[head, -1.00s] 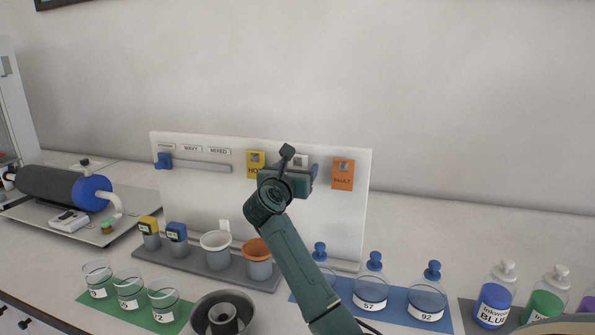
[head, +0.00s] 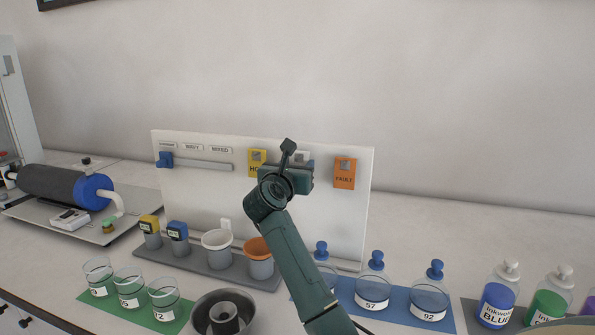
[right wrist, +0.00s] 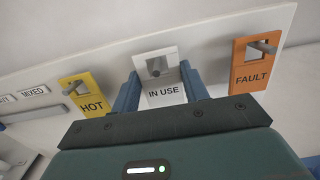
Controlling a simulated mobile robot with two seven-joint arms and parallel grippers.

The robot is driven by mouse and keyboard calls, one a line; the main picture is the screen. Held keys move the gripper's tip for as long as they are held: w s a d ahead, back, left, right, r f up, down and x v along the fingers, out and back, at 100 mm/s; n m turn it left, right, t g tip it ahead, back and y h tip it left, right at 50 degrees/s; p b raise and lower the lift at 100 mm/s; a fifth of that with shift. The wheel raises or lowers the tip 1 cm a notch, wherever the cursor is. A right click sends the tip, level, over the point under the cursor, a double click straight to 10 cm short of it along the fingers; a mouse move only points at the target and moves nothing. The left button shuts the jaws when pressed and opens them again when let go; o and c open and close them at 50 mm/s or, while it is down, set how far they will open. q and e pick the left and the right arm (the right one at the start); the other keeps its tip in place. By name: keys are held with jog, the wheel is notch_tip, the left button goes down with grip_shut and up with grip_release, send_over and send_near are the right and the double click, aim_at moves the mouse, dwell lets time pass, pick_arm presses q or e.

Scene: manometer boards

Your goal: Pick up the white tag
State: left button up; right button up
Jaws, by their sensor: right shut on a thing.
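The white tag (right wrist: 164,92), marked IN USE, hangs on a peg of the white board, with the peg through its upper opening. My right gripper (right wrist: 160,84) has its blue fingers at the tag's two side edges and is shut on it. In the head view my right gripper (head: 290,178) is in front of the board and hides most of the tag; only its top (head: 303,156) shows. My left gripper is not in view.
A yellow HOT tag (right wrist: 88,95) hangs left of the white tag, an orange FAULT tag (right wrist: 254,63) right of it. Below the board (head: 335,220) stand a white cup (head: 217,252), an orange-rimmed cup (head: 258,262) and blue-stoppered flasks (head: 371,290).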

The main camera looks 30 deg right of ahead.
jog(key=b+v, duration=0.3)
jog(key=v, duration=1.4)
jog(key=shift+s+a, duration=0.2)
jog(key=shift+s, duration=0.1)
jog(key=shift+f, duration=0.1)
